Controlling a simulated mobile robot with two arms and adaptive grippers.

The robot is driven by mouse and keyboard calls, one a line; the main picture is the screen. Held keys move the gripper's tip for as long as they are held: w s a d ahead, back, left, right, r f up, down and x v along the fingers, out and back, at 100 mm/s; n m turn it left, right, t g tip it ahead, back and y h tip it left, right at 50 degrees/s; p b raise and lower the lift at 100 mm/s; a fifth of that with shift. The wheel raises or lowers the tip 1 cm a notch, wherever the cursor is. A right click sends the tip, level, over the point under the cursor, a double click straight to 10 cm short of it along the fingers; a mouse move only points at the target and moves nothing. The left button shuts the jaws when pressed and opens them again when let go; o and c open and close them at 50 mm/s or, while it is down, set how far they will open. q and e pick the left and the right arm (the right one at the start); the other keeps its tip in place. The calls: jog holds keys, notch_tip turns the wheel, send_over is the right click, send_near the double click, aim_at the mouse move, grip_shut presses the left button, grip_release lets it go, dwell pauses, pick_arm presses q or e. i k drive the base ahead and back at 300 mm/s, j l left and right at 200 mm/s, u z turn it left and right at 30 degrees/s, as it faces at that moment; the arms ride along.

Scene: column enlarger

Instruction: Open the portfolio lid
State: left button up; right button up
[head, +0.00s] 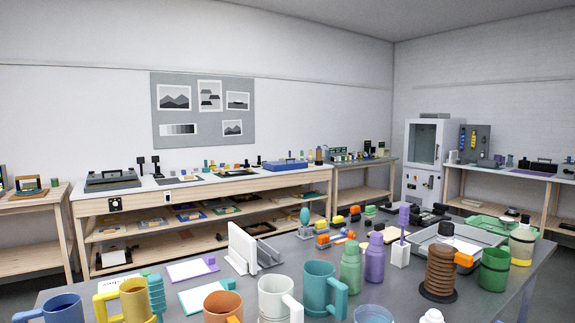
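No portfolio can be told for certain from here. A dark grey flat case-like thing (113,180) with a raised black handle part lies at the left end of the long back bench. A blue flat case-like thing (285,165) with a small dark handle lies near that bench's right end. Another dark handled thing (537,167) stands on the right bench. All are too small to tell whether they have lids or whether these are open. Neither of my grippers is in view.
A grey table (335,265) fills the foreground, crowded with mugs, bottles, trays and a coiled brown thing (440,270). The long wooden back bench (200,185) has shelves below. A white cabinet (424,160) stands in the far corner. Some grey floor shows between the tables.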

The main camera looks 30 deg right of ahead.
aim_at(286, 160)
jog(key=z, duration=0.8)
jog(key=i+l+z, duration=0.3)
jog(key=l+z, duration=0.15)
jog(key=l, duration=0.3)
jog(key=i+l+z, duration=0.45)
jog(key=l, duration=0.2)
jog(key=i+l+z, duration=0.8)
jog(key=i, duration=0.65)
jog(key=i+l+z, duration=0.15)
jog(key=i+z, duration=0.2)
jog(key=i, duration=0.6)
jog(key=i+u, duration=0.15)
jog(key=i, duration=0.4)
jog(key=i+u, duration=0.15)
jog(key=i, duration=0.4)
jog(key=i+u, duration=0.2)
jog(key=i, duration=0.35)
jog(key=i+l+u, duration=0.15)
jog(key=i, duration=0.35)
jog(key=i+j+u, duration=0.25)
jog(key=i+u, duration=0.65)
jog(key=i, duration=0.2)
jog(key=i+l+u, duration=0.15)
jog(key=i+u, duration=0.35)
jog(key=i+l+u, duration=0.45)
jog(key=i+j+u, duration=0.25)
jog(key=i, duration=0.9)
jog(key=i+l+u, duration=0.25)
jog(key=i, duration=0.9)
jog(key=j, duration=0.15)
